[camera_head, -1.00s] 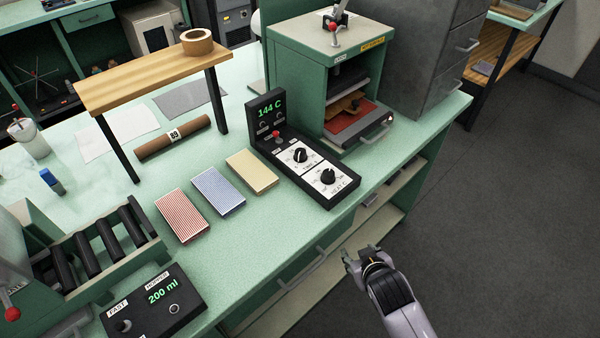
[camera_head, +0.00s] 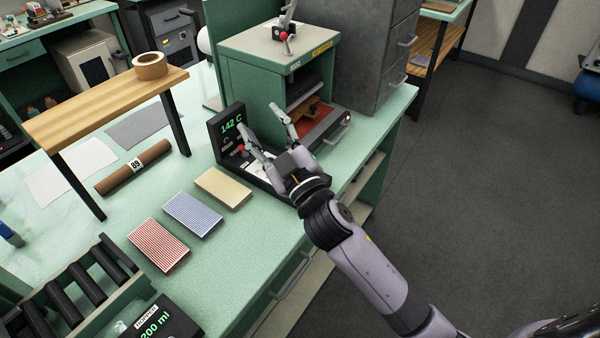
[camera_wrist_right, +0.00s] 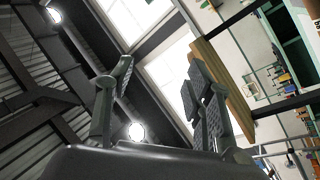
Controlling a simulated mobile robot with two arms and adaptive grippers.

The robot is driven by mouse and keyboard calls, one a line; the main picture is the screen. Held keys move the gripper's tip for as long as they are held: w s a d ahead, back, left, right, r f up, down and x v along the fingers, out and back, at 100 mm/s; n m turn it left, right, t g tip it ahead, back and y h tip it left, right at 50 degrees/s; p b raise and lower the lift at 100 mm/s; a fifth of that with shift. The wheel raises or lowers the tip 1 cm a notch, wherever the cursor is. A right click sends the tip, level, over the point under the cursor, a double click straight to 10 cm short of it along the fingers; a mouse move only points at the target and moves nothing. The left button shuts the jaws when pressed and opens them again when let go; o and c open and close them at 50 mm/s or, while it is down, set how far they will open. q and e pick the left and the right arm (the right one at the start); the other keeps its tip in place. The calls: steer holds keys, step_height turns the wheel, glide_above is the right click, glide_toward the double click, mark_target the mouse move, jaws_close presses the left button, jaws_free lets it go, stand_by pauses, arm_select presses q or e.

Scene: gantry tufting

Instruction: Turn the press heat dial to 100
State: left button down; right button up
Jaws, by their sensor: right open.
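The press control panel (camera_head: 219,139) stands on the bench, its green display (camera_head: 231,127) reading 142 C. A red-tipped switch (camera_head: 240,148) shows on it. My right gripper (camera_head: 262,120) is above the panel with its two fingers spread and nothing between them. The gripper and wrist hide the heat dial and most of the panel's dial face, so the dial's setting cannot be read. In the right wrist view the open fingers (camera_wrist_right: 160,82) point up toward the ceiling lights, and no dial shows there. My left gripper is not in view.
The green press (camera_head: 262,75) stands just behind the panel, with a grey cabinet (camera_head: 350,50) beside it. Tan, blue-striped and red-striped blocks (camera_head: 160,245) lie left of the panel. A wooden stand (camera_head: 105,105) carries a tape roll (camera_head: 150,66). Floor at the right is clear.

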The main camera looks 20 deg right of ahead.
steer(key=s+a+r+n+g+y, duration=0.1)
steer(key=a+r+n+g+y, duration=0.3)
steer(key=a+r+n+y, duration=0.55)
steer(key=s+a+f+n+g+y, duration=0.25)
steer(key=a+n+g, duration=0.25)
steer(key=n+g, duration=0.25)
steer(key=s+a+f+n+g+y, duration=0.1)
steer(key=a+f+n+g, duration=0.25)
steer(key=n+g, duration=0.45)
steer(key=w+d+f+n+g+h, duration=0.1)
steer(key=w+d+f+n+h, duration=0.2)
steer(key=d+f+h, duration=0.55)
steer(key=w+d+r+m+h, duration=0.2)
steer(key=d+h, duration=0.3)
steer(key=d, duration=0.4)
steer(key=w+d+r+m+h, duration=0.1)
steer(key=w+d+r+h, duration=0.1)
steer(key=d+h, duration=0.5)
steer(key=shift+y, duration=0.85)
steer(key=f+p, duration=0.1)
steer(key=f, duration=0.4)
steer(key=d+f+p, duration=0.1)
steer(key=f, duration=0.5)
steer(key=f+p, duration=0.1)
steer(key=f, duration=0.4)
steer(key=shift+d+f+p, duration=0.2)
steer(key=shift+f+p, duration=0.1)
steer(key=shift+f, duration=0.1)
steer(key=shift+c, duration=0.4)
